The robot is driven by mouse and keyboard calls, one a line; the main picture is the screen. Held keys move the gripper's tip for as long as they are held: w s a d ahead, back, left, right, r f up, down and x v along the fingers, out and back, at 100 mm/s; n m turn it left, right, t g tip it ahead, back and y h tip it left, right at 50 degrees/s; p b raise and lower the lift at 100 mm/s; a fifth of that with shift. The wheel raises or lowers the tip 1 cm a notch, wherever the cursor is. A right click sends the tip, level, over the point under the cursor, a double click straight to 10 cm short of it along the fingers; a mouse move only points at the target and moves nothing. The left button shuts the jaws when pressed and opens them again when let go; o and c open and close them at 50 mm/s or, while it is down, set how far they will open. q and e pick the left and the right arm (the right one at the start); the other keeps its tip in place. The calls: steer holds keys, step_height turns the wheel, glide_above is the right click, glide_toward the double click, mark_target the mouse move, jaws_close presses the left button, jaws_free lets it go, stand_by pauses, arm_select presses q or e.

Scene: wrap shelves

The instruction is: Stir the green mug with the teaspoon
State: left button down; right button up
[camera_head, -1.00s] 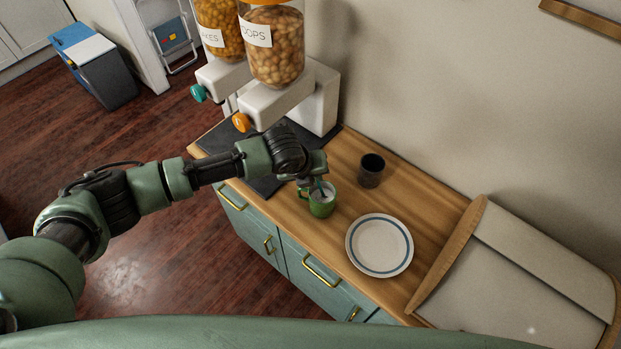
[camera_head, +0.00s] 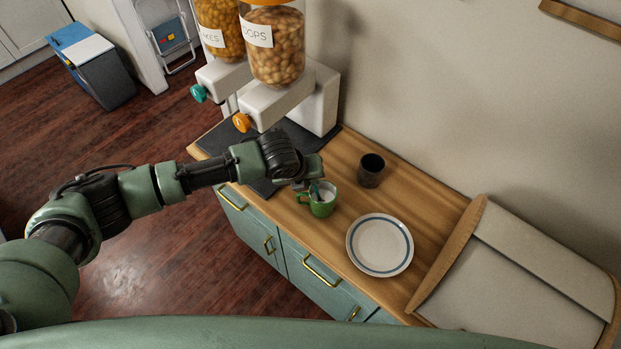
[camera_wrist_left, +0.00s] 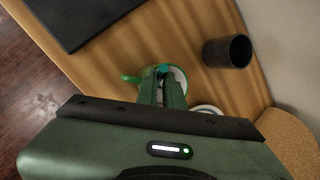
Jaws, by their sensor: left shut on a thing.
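The green mug (camera_head: 322,207) stands upright on the wooden counter, with its handle on the left and a pale inside. It also shows in the left wrist view (camera_wrist_left: 132,78), partly hidden behind my fingers. My left gripper (camera_head: 311,187) is just above the mug and shut on the teaspoon. Only a teal bit of the teaspoon (camera_wrist_left: 163,69) shows between the fingertips in the left wrist view. The teaspoon's lower end is hidden, and I cannot tell how deep it sits in the mug. My right gripper is not in view.
A dark cup (camera_head: 371,171) stands behind the mug. A white plate with a blue ring (camera_head: 380,245) lies to its right, and a bread box (camera_head: 520,262) is farther right. The cereal dispenser (camera_head: 316,98) stands on the left end near a dark mat (camera_head: 262,186).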

arm_select(q)
step_height(320, 180, up, 9)
steer(key=w+a, duration=0.2)
steer(key=shift+w+a, duration=0.15)
steer(key=shift+a, duration=0.25)
stand_by(0.5)
steer(key=shift+f, duration=0.1)
stand_by(0.5)
steer(key=shift+r, duration=2.5)
